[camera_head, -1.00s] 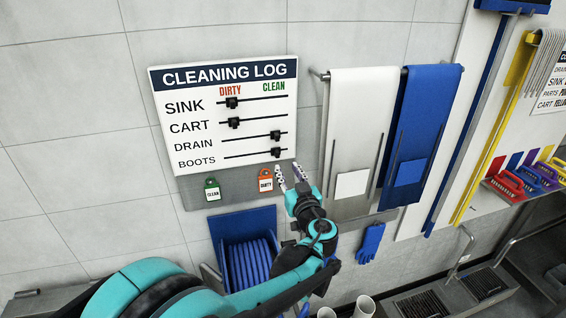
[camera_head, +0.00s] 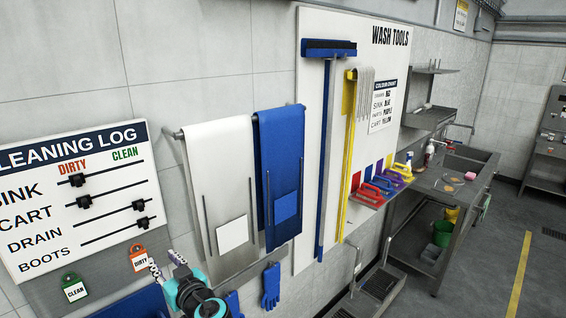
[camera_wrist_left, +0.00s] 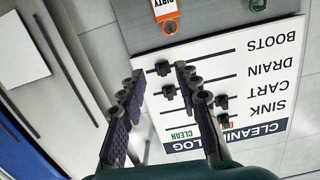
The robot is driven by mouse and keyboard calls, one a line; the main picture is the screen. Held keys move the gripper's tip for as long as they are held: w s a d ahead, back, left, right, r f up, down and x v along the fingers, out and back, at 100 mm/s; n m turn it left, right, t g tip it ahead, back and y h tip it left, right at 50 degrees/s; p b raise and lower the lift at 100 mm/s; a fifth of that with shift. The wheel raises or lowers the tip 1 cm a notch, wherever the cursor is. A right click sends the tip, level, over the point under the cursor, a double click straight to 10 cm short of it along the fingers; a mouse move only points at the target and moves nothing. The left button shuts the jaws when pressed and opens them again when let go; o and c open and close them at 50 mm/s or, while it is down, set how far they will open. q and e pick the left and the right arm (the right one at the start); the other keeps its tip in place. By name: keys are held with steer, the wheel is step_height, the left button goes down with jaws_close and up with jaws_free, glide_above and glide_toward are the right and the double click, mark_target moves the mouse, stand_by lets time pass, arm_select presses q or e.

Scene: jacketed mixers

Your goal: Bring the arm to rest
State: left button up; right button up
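My left gripper (camera_head: 166,263) is at the bottom of the head view, just right of the cleaning log board's lower right corner. Its two fingers are apart with nothing between them. The left wrist view shows the same open fingers (camera_wrist_left: 159,74) in front of the board, which appears upside down. The cleaning log board (camera_head: 110,206) hangs on the wall. Its SINK slider (camera_head: 77,180) and CART slider (camera_head: 84,201) are toward DIRTY. Its DRAIN slider (camera_head: 138,205) and BOOTS slider (camera_head: 143,222) are toward CLEAN. My right gripper is not in view.
A green tag (camera_head: 74,287) and an orange tag (camera_head: 139,257) hang below the board. White (camera_head: 222,180) and blue (camera_head: 280,160) aprons hang on a rail, with a blue glove (camera_head: 271,286) below.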

arm_select(q)
steer(key=s+d+f+m+g+h+b, duration=0.1)
steer(key=s+f+h+b, duration=0.15)
steer(key=f, duration=0.35)
steer(key=s+d+f+m+g+h+b, duration=0.1)
steer(key=s+f+b, duration=0.25)
steer(key=f, duration=0.25)
steer(key=s+d+f+m+g+h+b, duration=0.1)
steer(key=s+d+f+m+h+b, duration=0.2)
steer(key=s+d+f, duration=0.3)
steer(key=s+d+f+m+g+h+b, duration=0.1)
steer(key=s+d+f+m+h+b, duration=0.3)
steer(key=f, duration=0.8)
steer(key=s+d+h+b, duration=0.2)
steer(key=d, duration=0.2)
steer(key=shift+d, duration=0.15)
